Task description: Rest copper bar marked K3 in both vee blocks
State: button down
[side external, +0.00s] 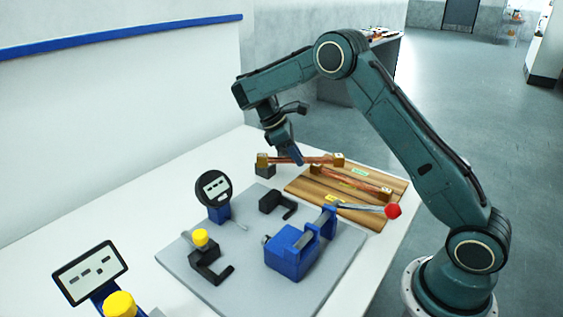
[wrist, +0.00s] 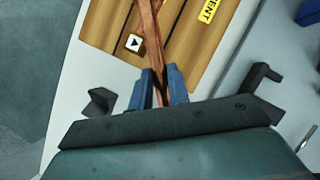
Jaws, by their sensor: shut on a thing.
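My gripper (side external: 298,160) is shut on a copper bar (side external: 318,160) with a brass-coloured block at each end. In the side external view the bar runs roughly level above the far edge of the wooden board; its left end is over a small dark block (side external: 265,171), and I cannot tell whether they touch. In the wrist view my blue fingers (wrist: 159,82) pinch the copper bar (wrist: 151,35), which runs up out of frame. No K3 mark is readable. Neither vee block can be identified with certainty; the dark block may be one.
A second copper bar (side external: 350,181) lies on the wooden board (side external: 298,186). A grey plate (side external: 328,284) holds a blue vise (side external: 290,252) with a red-knobbed lever, dark C-shaped pieces (side external: 275,202) and a round gauge (side external: 213,188). A display (side external: 90,272) stands at lower left.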

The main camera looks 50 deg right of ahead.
jog(key=w+d+r+n+t+h, duration=0.2)
jog(key=w+n+t, duration=0.3)
jog(key=w+n, duration=0.4)
jog(key=shift+w+d+r+n, duration=0.15)
jog(key=shift+w+r+n, duration=0.1)
jog(key=shift+r+n, duration=0.5)
jog(key=shift+f, duration=0.25)
jog(key=shift+f, duration=2.8)
jog(key=shift+f, duration=0.55)
jog(key=c, duration=1.3)
grip_release()
jog(key=shift+o, duration=0.2)
jog(key=shift+f, duration=0.1)
